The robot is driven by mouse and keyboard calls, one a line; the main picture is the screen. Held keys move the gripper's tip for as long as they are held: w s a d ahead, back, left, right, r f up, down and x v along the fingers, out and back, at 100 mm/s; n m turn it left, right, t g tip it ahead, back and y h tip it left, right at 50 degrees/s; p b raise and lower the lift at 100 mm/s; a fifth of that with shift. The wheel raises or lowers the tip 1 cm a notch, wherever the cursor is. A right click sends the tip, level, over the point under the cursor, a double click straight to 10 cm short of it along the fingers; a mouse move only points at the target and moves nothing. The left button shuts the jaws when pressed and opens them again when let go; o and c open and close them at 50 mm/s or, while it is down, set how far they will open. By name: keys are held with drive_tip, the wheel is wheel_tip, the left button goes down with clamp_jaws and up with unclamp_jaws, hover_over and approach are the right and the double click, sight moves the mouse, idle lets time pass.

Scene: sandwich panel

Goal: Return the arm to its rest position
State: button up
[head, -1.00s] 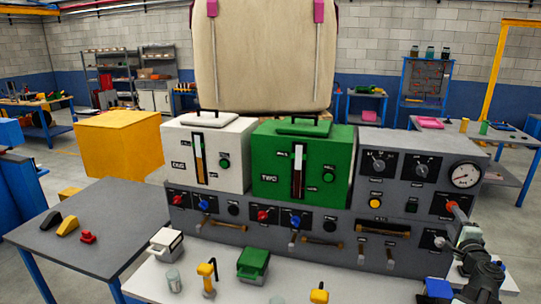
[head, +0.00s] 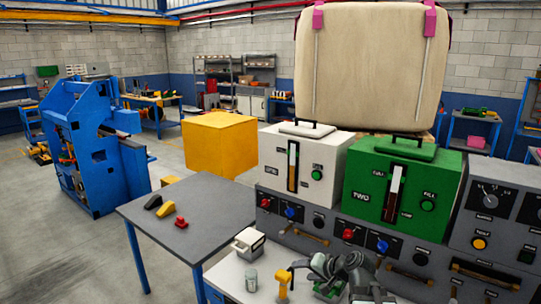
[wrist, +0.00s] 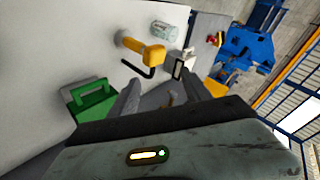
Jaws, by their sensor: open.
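My gripper (head: 318,270) is at the lower middle of the head view, above the white worktop (head: 228,278) in front of the panel. In the wrist view my gripper (wrist: 172,88) shows two fingers apart with nothing held between them. Below it in the head view is a green-topped block, mostly hidden by the gripper. The green block (wrist: 90,106) shows left of the fingers in the wrist view. A yellow-handled tool (head: 283,286) stands just left of my gripper, and also shows in the wrist view (wrist: 148,48).
The grey panel (head: 300,232) with knobs and handles stands behind the worktop, carrying a white box (head: 320,185) and a green box (head: 372,210). A glass jar (head: 251,281) and a white block (head: 249,242) are left of the gripper. A grey table (head: 205,210) stands further left.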

drive_tip(key=s+a+f+n+g+h, duration=0.35)
drive_tip(key=s+f, duration=0.25)
drive_tip(key=s, duration=0.2)
drive_tip(key=s+d+f+g+h, duration=0.2)
drive_tip(key=s+d+g+h, duration=0.1)
drive_tip(key=s+d, duration=0.4)
drive_tip(key=shift+d+f+g, duration=0.4)
drive_tip(key=shift+d+g, duration=0.1)
drive_tip(key=shift+g, duration=0.25)
drive_tip(key=shift+n, duration=0.25)
